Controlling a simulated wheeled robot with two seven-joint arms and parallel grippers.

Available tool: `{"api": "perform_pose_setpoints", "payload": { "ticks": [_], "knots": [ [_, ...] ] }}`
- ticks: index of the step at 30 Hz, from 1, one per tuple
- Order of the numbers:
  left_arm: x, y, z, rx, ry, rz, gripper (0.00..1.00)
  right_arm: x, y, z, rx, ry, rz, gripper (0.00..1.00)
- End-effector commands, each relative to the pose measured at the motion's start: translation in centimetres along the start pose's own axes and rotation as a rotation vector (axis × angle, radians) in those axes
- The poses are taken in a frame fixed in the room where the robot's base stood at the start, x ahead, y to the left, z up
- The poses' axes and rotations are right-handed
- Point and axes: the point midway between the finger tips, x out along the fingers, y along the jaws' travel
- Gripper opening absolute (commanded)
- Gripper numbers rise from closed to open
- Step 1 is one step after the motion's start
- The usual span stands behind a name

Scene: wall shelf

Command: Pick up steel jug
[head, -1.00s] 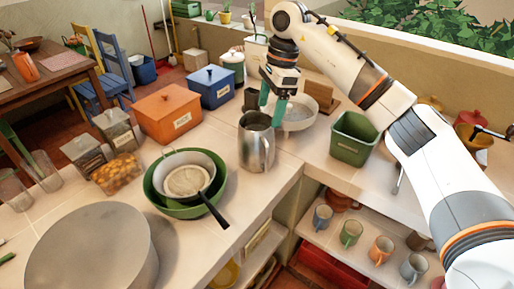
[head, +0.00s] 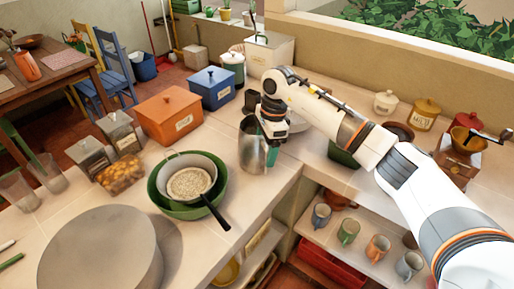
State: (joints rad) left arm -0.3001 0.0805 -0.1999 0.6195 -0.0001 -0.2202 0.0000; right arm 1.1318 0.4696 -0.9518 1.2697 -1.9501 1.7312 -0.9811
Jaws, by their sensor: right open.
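The steel jug (head: 251,148) stands upright on the tiled counter near its inner corner, right of the green bowl. My right gripper (head: 271,154) points down at the jug's right side, with its green fingers partly overlapping the jug in the head view. It is open, and I cannot tell whether a finger touches the jug. The jug's right side and handle are largely hidden behind the gripper. My left gripper is not in view.
A green bowl (head: 160,208) holding a sieve with a dark handle (head: 216,216) is left of the jug. Orange (head: 170,117) and blue (head: 212,90) boxes stand behind. A green bin (head: 343,155) is partly hidden by my right arm. Mugs sit on the shelf below.

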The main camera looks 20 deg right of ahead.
Motion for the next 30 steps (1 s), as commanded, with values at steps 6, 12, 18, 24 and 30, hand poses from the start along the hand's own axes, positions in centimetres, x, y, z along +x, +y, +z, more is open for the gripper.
{"api": "perform_pose_setpoints", "payload": {
  "ticks": [6, 12, 18, 24, 30],
  "knots": [
    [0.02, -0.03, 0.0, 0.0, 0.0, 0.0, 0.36, 0.1, 0.01, -0.03, 0.0, 0.001, 0.0, 0.74],
    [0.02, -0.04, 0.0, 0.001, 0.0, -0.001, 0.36, 0.09, 0.0, -0.03, 0.0, 0.001, 0.0, 0.41],
    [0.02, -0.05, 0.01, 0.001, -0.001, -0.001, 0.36, 0.09, -0.01, 0.01, 0.0, 0.0, 0.0, 0.08],
    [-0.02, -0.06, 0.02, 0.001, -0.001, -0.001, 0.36, -0.28, 0.14, -0.08, -0.001, 0.003, 0.007, 0.0],
    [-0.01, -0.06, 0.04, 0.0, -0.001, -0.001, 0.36, -0.27, 0.14, -0.08, -0.001, 0.003, 0.007, 0.0]
  ]
}}
